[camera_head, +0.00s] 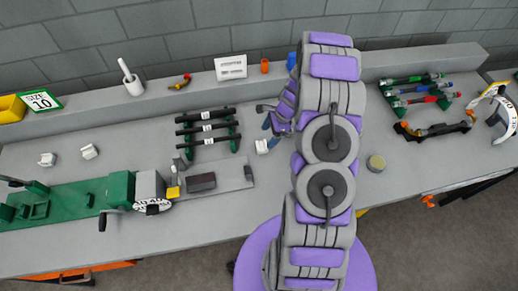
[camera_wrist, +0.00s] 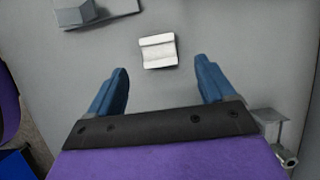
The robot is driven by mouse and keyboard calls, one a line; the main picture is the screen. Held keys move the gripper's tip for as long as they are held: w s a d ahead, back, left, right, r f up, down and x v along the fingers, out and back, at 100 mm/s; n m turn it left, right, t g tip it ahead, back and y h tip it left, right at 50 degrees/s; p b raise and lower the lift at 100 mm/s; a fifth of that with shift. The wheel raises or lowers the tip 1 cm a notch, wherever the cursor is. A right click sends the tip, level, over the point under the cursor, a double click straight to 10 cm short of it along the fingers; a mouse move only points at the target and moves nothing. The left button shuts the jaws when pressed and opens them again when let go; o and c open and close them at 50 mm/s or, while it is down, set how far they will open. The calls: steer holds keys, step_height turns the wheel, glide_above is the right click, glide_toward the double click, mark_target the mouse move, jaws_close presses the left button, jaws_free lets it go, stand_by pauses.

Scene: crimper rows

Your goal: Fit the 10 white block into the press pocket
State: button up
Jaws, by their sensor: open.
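A white grooved block (camera_wrist: 158,51) lies on the grey bench between and just beyond my fingertips in the wrist view. A small white block (camera_head: 261,146) also shows by my gripper in the head view. Two more white blocks (camera_head: 47,159) (camera_head: 89,151) lie at the left of the bench. I cannot read a size on any block. My gripper (camera_wrist: 161,64) is open, with blue fingers apart and nothing between them. It also shows in the head view (camera_head: 270,133). The green and grey press (camera_head: 120,190) stands at the front left; I cannot make out its pocket clearly.
A "SIZE 10" sign (camera_head: 41,101) stands by a yellow bin (camera_head: 11,108) on the back ledge. A rack of black bars (camera_head: 207,128) lies behind a grey plate (camera_head: 225,181). A round tin (camera_head: 376,163) and coloured tools (camera_head: 415,90) are at right. My arm hides mid-bench.

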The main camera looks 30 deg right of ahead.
mark_target(265, 145)
steer(key=shift+d+f, duration=0.45)
steer(key=shift+d, duration=0.05)
steer(key=shift+d+f, duration=0.2)
steer(key=shift+f, duration=0.1)
steer(key=x, duration=0.2)
steer(key=a+b+x, duration=0.1)
steer(key=x, duration=0.1)
steer(key=shift+s+f, duration=0.15)
steer(key=shift+s, duration=0.05)
steer(key=shift+a+f, duration=0.1)
steer(key=shift+a, duration=0.25)
steer(key=shift+d, duration=0.75)
steer(key=c, duration=0.6)
steer(key=shift+a, duration=0.6)
steer(key=c, duration=0.7)
